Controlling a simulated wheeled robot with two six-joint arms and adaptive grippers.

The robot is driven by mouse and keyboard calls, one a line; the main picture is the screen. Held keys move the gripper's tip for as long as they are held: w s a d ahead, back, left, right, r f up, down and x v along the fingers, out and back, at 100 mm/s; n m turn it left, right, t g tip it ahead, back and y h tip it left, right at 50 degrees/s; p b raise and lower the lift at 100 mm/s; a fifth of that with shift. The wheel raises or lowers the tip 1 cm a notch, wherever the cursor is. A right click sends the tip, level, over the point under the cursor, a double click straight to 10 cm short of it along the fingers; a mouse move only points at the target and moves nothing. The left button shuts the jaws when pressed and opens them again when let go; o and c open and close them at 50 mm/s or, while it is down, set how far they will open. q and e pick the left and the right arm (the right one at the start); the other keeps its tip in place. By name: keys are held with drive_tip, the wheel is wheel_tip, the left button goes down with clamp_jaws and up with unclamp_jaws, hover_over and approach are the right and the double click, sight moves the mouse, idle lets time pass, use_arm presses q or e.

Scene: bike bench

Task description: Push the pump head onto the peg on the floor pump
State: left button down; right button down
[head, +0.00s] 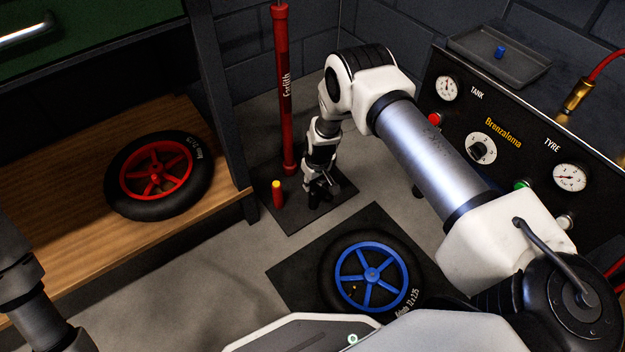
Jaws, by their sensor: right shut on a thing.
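The floor pump (282,95) is a tall red cylinder with a label, standing upright on a dark base plate (290,223). A short red peg with a yellow top (277,193) stands upright on the plate, left of the cylinder's foot. My right gripper (318,190) reaches down over the right part of the plate, to the right of this peg and apart from it. It is shut on a small dark thing, which appears to be the pump head; the fingers mostly hide it. My left arm shows only at the lower left edge; its gripper is out of view.
A wheel with a red hub (155,175) lies on the wooden shelf (60,240) at left. A wheel with a blue hub (371,275) lies on a dark mat (300,278) in front of the pump. A gauge panel (505,125) stands at right. A dark post borders the pump at left.

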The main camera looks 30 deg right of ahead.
drive_tip(key=shift+f+b, duration=0.55)
drive_tip(key=shift+f, duration=0.15)
drive_tip(key=c, duration=0.7)
unclamp_jaws()
drive_tip(key=shift+r, duration=0.1)
